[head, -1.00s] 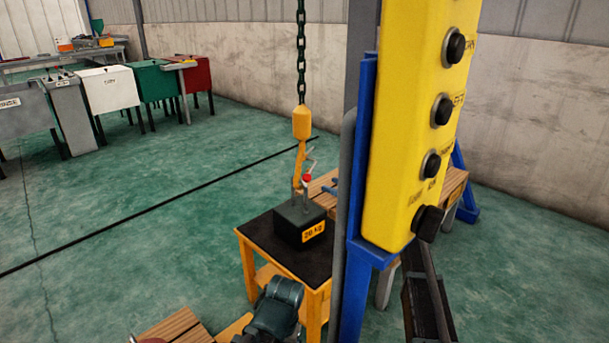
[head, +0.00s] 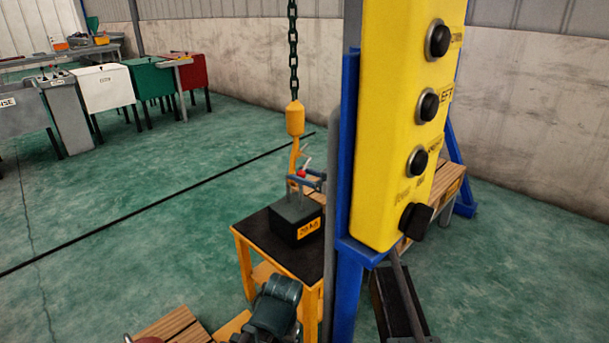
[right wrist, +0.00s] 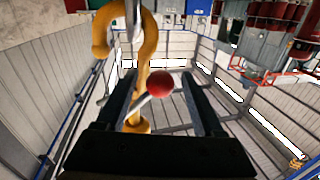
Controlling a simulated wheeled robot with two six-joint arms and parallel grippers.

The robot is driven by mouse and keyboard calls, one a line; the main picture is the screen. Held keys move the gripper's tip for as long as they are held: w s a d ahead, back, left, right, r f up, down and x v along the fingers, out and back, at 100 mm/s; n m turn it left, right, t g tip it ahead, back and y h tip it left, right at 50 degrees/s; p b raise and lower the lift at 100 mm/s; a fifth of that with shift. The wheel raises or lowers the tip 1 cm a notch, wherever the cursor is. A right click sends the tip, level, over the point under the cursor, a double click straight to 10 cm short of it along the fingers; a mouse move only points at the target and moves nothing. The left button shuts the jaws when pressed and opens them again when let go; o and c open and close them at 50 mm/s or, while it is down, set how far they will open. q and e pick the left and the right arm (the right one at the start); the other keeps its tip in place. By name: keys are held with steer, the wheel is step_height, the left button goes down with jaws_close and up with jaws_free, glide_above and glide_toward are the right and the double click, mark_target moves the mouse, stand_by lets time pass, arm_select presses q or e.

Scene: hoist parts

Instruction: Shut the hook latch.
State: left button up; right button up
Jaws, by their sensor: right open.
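The yellow hook (head: 294,157) hangs on a dark chain (head: 292,60) above a dark weight block (head: 290,222). A red ball knob (head: 301,174) sits beside the hook, with a pale latch lever (head: 307,161) near it. My right gripper (head: 303,180) reaches in from behind the post, at the knob. In the right wrist view the red knob (right wrist: 160,83) shows between the two open dark fingers (right wrist: 157,78), with the hook (right wrist: 148,45) beyond. Contact cannot be told. The latch's fit against the hook is unclear. My left gripper is not in view.
A yellow button pendant (head: 400,130) and a blue post (head: 347,270) block the right middle. The block stands on a black-topped yellow table (head: 262,238). A wooden pallet (head: 175,325) lies at lower left. Green floor (head: 130,240) at left is clear.

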steer(key=shift+c, duration=0.2)
jaws_close()
stand_by(1.1)
